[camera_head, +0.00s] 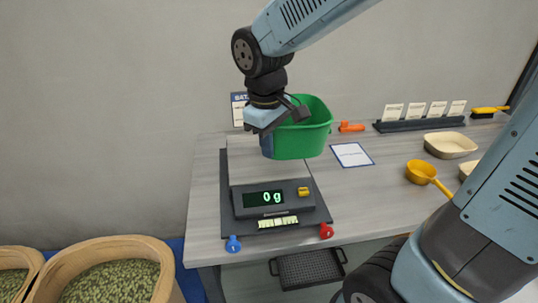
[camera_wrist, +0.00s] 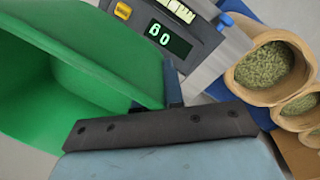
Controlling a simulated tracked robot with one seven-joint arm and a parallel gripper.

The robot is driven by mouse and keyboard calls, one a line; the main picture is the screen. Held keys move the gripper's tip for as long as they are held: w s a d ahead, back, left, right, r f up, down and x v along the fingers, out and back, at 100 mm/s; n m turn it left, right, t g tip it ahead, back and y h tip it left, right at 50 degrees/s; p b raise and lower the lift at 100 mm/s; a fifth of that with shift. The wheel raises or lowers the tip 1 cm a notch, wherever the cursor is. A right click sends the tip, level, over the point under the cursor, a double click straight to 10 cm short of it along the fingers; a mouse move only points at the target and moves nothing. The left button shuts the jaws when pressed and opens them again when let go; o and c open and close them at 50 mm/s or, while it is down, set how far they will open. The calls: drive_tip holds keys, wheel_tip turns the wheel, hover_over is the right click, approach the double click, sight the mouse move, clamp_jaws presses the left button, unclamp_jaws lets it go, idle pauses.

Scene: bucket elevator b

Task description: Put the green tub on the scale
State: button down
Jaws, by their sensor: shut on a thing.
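The green tub (camera_head: 303,138) hangs in the air above the right part of the scale and the bench beside it. My gripper (camera_head: 280,132) is at the tub's left side and shut on its wall. In the wrist view the tub (camera_wrist: 90,60) fills the left, tilted in the picture, and its visible inside looks empty. The gripper (camera_wrist: 168,98) covers part of its edge there. The scale (camera_head: 270,198) stands on the bench with a pale plate (camera_head: 255,160) and a display reading 0 g. The tub hides part of the plate's far right side.
An orange object (camera_head: 351,127) lies behind. Sacks of green pellets (camera_head: 115,280) stand at lower left.

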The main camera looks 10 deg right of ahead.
drive_tip(key=shift+a, duration=0.2)
drive_tip(key=shift+w+a, duration=0.15)
drive_tip(key=shift+w, duration=0.15)
drive_tip(key=w+a+f, duration=0.2)
drive_tip(key=w+f, duration=0.2)
drive_tip(key=w, duration=0.3)
hover_over(249, 167)
drive_tip(key=f, duration=0.5)
drive_tip(key=shift+s, duration=0.35)
drive_tip(key=shift+w+a+f, duration=0.15)
drive_tip(key=shift+w+f, duration=0.15)
drive_tip(key=shift+f, duration=1.6)
drive_tip(key=c, duration=1.3)
unclamp_jaws()
drive_tip(key=shift+f, duration=0.1)
drive_tip(key=shift+o, duration=0.2)
